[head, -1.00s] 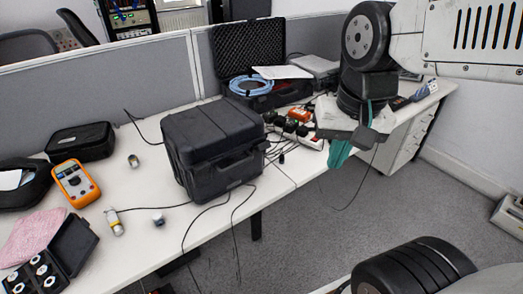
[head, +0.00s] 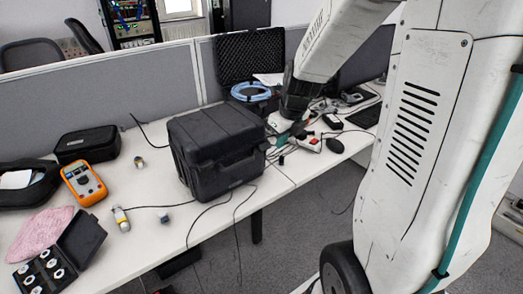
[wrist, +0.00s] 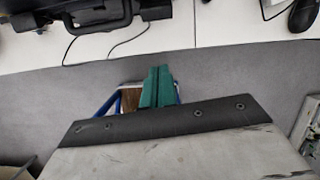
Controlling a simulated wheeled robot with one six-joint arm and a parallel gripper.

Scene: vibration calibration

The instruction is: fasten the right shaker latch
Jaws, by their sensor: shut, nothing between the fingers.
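The shaker appears to be the closed black case (head: 218,150) on the desk. Its front handle (wrist: 98,22) shows at the top left of the wrist view. A dark latch-like piece (wrist: 155,9) is right of the handle there. I cannot tell whether that latch is fastened. My gripper (wrist: 157,72) has teal fingers pressed together with nothing between them, below and apart from the case in the wrist view. In the head view my gripper (head: 283,139) is small and partly hidden, close to the case's right side.
An open foam-lined case with a blue coiled cable (head: 250,92) stands behind. A power strip (head: 308,144) and a black mouse (head: 334,145) lie to the right. An orange multimeter (head: 83,183) is at left. Loose cables hang over the front edge (wrist: 190,47) of the desk.

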